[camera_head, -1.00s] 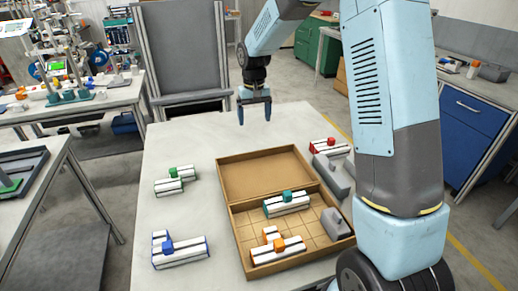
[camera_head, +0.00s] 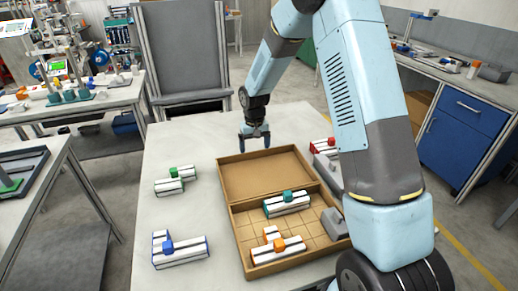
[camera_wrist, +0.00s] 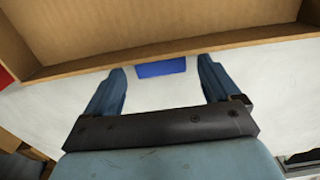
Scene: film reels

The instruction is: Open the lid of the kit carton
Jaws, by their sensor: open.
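The kit carton (camera_head: 238,241) is a shallow brown box on the white table. Its lid (camera_head: 255,178) is swung open, lying back on the far side with its hollow inside facing up. A teal-topped block (camera_head: 288,203) and an orange-topped block (camera_head: 276,246) are in the gridded base, with a grey piece (camera_head: 334,222) at its right. My gripper (camera_head: 254,143) points down, open and empty, just beyond the lid's far edge. In the wrist view, the spread fingers (camera_wrist: 162,67) are near a brown carton edge (camera_wrist: 180,46); contact cannot be told.
A green-topped block (camera_head: 175,180) and a blue-topped block (camera_head: 180,252) stand on the table (camera_head: 190,215) left of the carton. A red-topped block (camera_head: 323,146) is at the right, close to my arm. A blue patch shows between the fingers in the wrist view.

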